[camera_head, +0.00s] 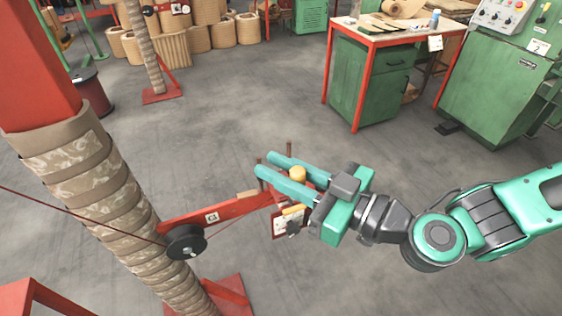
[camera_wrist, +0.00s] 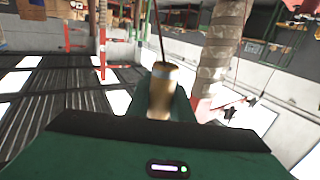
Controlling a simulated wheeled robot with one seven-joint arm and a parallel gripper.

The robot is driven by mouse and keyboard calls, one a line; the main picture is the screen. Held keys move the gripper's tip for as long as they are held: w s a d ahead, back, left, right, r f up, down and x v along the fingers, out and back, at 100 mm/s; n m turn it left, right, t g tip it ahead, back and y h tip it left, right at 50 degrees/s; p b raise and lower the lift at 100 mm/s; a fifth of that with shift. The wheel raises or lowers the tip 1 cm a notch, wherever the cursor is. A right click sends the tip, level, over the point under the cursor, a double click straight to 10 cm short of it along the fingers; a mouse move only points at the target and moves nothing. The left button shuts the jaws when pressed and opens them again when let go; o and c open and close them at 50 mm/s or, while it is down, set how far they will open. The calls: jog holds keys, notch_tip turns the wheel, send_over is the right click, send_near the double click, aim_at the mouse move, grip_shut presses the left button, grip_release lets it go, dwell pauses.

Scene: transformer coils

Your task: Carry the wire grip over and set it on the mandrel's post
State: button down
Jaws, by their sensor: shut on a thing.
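My gripper (camera_head: 264,164) has its two teal fingers pointing left over the end of a red arm. It is shut on the wire grip (camera_head: 297,174), whose ochre rounded end shows between the fingers. In the wrist view the wire grip (camera_wrist: 162,92) is a tan, wood-like handle with a pale band and a thin rod running up from it. Thin brown rods (camera_head: 289,147) stand just beyond the fingers; I cannot tell whether one is the mandrel's post. My fingers hide part of this spot.
A red arm (camera_head: 217,214) with a dark pulley (camera_head: 186,243) and a taut wire stands by a wrapped column (camera_head: 95,195). A red-framed bench (camera_head: 393,56) and green machine (camera_head: 497,82) stand behind. Open grey floor lies between.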

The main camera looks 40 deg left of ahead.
jog(key=shift+w+r, duration=0.15)
jog(key=shift+r, duration=0.05)
